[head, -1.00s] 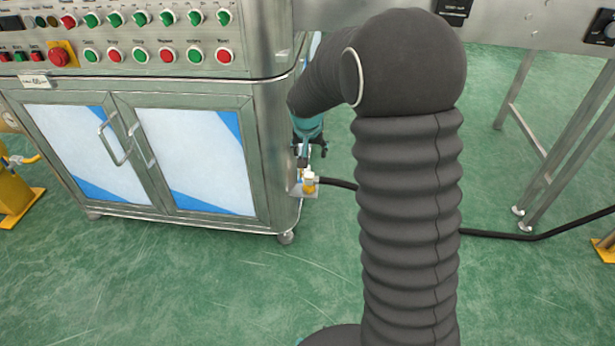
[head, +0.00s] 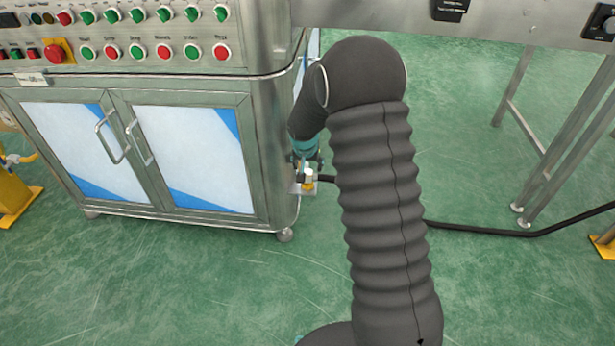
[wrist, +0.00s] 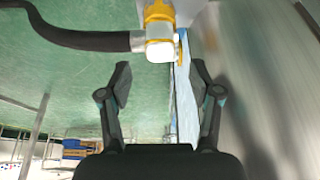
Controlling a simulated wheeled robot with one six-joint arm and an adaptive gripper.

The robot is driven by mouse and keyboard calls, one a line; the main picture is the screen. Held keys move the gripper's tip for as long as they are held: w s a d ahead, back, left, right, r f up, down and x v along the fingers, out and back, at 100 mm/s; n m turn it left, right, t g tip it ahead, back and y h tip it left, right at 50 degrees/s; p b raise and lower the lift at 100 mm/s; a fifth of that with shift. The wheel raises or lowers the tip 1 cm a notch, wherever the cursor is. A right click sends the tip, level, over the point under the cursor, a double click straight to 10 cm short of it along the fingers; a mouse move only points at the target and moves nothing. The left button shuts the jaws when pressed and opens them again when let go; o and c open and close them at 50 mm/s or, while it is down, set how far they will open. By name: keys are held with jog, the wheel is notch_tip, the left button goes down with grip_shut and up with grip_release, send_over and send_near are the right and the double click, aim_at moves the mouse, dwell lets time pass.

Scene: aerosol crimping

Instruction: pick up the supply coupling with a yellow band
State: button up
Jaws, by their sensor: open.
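The supply coupling with a yellow band (wrist: 159,33) shows at the top middle of the wrist view, pale with yellow around it. A black hose joins it from the left. In the head view the coupling (head: 308,177) is small, on a plate at the cabinet's right side. My gripper (wrist: 160,67) is open, with one finger on each side of the picture and nothing between the tips. The coupling lies beyond the fingertips, roughly centred between them. In the head view my gripper (head: 306,163) is just above the coupling, partly hidden by my arm.
The steel cabinet (head: 262,160) stands close beside the gripper; its wall (wrist: 245,80) fills the right of the wrist view. The black hose (head: 480,232) runs right along the green floor. A metal-legged frame (head: 530,130) stands at the right. The floor in front is clear.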

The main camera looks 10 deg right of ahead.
aim_at(307, 172)
notch_tip(307, 172, down, 4)
jog(key=shift+w+r, duration=0.15)
jog(key=shift+w+f, duration=0.25)
jog(key=shift+f, duration=0.2)
grip_shut()
jog(key=shift+r, duration=0.1)
